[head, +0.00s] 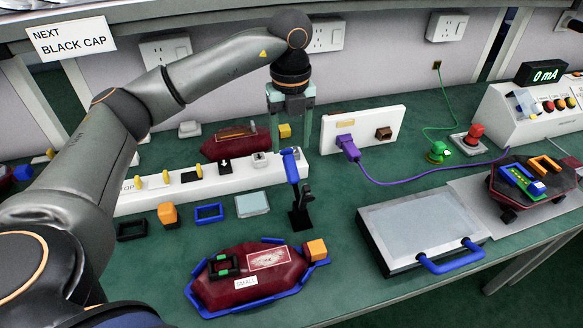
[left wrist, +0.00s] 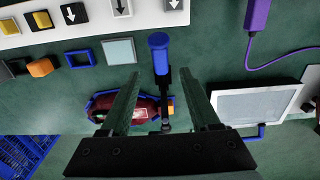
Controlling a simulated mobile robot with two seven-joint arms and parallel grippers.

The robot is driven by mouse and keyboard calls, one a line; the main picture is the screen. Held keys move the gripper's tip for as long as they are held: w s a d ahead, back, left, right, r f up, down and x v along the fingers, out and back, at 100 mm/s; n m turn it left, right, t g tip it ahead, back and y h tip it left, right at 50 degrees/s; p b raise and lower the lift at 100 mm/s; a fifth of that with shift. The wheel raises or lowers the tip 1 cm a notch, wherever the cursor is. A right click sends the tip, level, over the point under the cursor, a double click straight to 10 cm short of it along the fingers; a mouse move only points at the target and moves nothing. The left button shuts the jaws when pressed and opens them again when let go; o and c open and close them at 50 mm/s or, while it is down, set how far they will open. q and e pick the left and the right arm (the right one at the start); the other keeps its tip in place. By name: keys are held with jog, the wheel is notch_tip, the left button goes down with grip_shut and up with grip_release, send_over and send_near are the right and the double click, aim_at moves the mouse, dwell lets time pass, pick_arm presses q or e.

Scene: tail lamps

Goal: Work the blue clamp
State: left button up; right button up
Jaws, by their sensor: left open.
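The blue clamp (head: 291,168) stands upright on the green bench, with a black base and a raised blue handle. My left gripper (head: 288,148) points down over it, its two fingers open on either side of the handle's top. In the left wrist view the blue handle (left wrist: 159,52) lies between the open fingertips (left wrist: 159,73), with gaps on both sides. I cannot tell whether the fingers reach its height. A dark red lamp (head: 247,277) labelled SMALL lies in a blue holder in front of the clamp. My right gripper is out of view.
A white strip (head: 215,183) with several parts runs behind the clamp. A white box (head: 365,130) with a purple plug (head: 348,147) stands behind right. A grey panel with a blue handle (head: 450,258) lies right. Small orange and blue pieces (head: 209,213) lie left.

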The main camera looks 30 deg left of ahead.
aim_at(291, 164)
pick_arm(q)
notch_tip(291, 164, down, 8)
jog(key=shift+f+b, duration=0.1)
jog(key=shift+b, duration=0.25)
grip_shut()
dwell(0.5)
dwell(0.9)
